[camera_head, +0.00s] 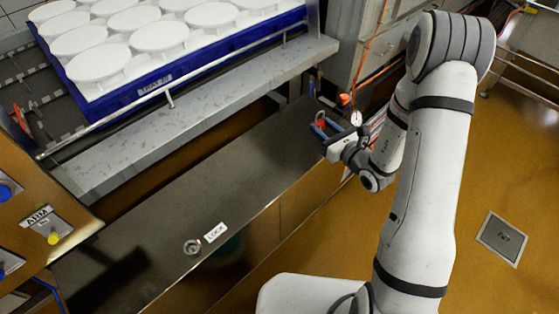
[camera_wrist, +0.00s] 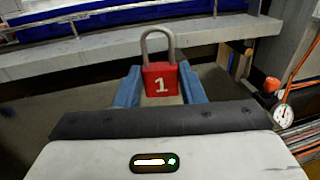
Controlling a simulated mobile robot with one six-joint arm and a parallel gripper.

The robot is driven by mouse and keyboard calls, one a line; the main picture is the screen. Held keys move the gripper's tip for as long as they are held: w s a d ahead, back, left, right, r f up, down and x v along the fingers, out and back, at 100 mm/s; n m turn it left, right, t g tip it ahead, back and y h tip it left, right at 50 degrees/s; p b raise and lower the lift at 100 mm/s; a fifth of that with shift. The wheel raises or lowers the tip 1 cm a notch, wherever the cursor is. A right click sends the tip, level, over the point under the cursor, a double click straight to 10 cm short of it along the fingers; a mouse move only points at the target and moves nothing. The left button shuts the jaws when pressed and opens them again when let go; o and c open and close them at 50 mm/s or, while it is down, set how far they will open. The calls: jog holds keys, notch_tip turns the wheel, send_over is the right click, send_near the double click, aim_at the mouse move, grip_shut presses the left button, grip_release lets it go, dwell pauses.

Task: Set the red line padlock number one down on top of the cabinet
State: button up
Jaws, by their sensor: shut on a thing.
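The red padlock marked 1 (camera_wrist: 161,84) is upright between the blue fingers of my gripper (camera_wrist: 160,88) in the wrist view, its grey shackle pointing up. In the head view the padlock (camera_head: 320,124) is a small red patch at my gripper (camera_head: 319,127), partly hidden by the fingers. My gripper is shut on it, over the far right end of the dark cabinet top (camera_head: 200,195). I cannot tell whether the padlock touches the surface.
A ring-shaped metal item (camera_head: 192,247) and a LOCK label (camera_head: 215,232) are on the near part of the cabinet top. A blue tray (camera_head: 160,87) of white moulds stands on the conveyor behind. A gauge (camera_wrist: 283,116) and orange cables are to the right. The middle of the top is clear.

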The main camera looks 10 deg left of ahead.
jog(key=n+g+y+b, duration=0.2)
jog(key=b, duration=0.3)
send_over(293, 164)
jog(key=f, duration=0.2)
notch_tip(293, 164, down, 9)
jog(key=shift+w+d+f+b, duration=0.1)
jog(key=shift+f+b, duration=0.1)
jog(key=shift+b, duration=1)
jog(key=shift+f, duration=0.2)
jog(key=o, duration=1)
jog(key=shift+r, duration=0.15)
